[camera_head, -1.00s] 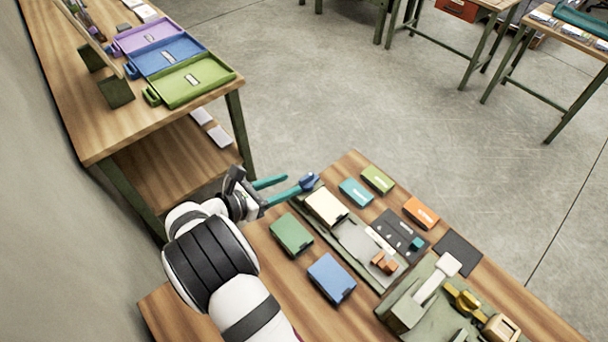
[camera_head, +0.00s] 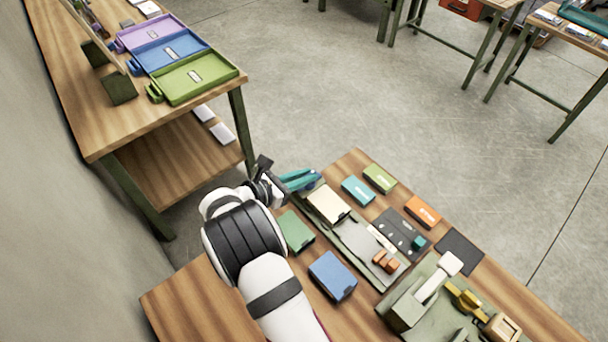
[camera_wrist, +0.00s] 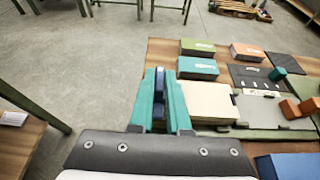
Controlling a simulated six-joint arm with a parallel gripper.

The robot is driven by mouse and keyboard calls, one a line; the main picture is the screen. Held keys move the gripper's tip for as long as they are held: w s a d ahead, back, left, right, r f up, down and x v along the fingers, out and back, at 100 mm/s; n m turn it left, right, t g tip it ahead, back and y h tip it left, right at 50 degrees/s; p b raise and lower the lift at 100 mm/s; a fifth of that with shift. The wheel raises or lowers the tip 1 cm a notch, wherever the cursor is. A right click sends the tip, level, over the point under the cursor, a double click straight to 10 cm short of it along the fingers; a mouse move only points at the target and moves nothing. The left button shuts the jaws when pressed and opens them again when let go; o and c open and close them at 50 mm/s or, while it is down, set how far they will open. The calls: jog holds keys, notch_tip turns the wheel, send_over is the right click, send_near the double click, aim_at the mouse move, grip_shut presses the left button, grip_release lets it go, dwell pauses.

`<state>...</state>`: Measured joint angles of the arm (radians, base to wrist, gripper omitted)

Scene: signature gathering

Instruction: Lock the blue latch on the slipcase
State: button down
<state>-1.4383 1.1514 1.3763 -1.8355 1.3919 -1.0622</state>
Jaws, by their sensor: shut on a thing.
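My gripper (camera_head: 300,179) has teal fingers and is at the far left corner of the near table. In the wrist view the fingers (camera_wrist: 162,102) are closed around a narrow dark blue piece, which looks like the blue latch (camera_wrist: 159,92). In the head view only a bit of blue shows by the fingertips. A cream block (camera_head: 328,204), possibly the slipcase, lies right beside the gripper; it also shows in the wrist view (camera_wrist: 208,100). The fingers hide how the latch meets it, and I cannot tell if it is locked.
Teal (camera_head: 358,190), lime (camera_head: 379,178), orange (camera_head: 422,211), green (camera_head: 295,230) and blue (camera_head: 332,276) boxes lie around the cream block. A dark board (camera_head: 401,230) lies to its right. A green fixture with a white lever (camera_head: 436,281) stands at the front right. Trays (camera_head: 193,78) are on the other table.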

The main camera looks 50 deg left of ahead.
jog(key=shift+a, duration=0.1)
jog(key=shift+w+a+m+h, duration=0.1)
jog(key=shift+a+m+h, duration=0.05)
jog(key=shift+m+h, duration=1)
jog(key=shift+m+g+h, duration=0.5)
jog(key=shift+m+h, duration=0.65)
jog(key=shift+h, duration=0.4)
jog(key=c, duration=0.9)
grip_release()
jog(key=shift+r, duration=0.1)
